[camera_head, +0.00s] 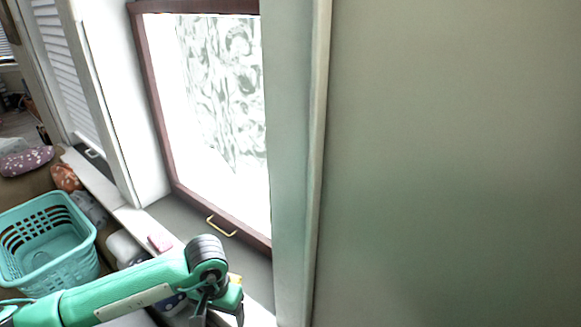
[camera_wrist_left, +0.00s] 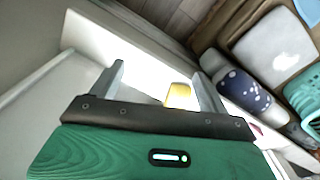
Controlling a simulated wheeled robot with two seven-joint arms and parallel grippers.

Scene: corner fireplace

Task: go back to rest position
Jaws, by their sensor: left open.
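My left gripper (camera_head: 222,312) hangs over the window ledge at the bottom of the head view, with its green arm coming in from the left. In the left wrist view the two fingers of the gripper (camera_wrist_left: 161,84) are spread apart. A yellow thing (camera_wrist_left: 178,96) shows between and beyond the fingers, close to the right finger. I cannot tell whether they touch, but the fingers are not closed around it. My right gripper is in neither view.
A teal basket (camera_head: 62,275) stands at the left. A framed window (camera_head: 215,100) with a brass handle (camera_head: 221,227) rises behind the ledge. A pink block (camera_head: 160,242) sits on the ledge. A plain wall (camera_head: 450,160) fills the right. A dotted dark-blue thing (camera_wrist_left: 245,88) lies near the right finger.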

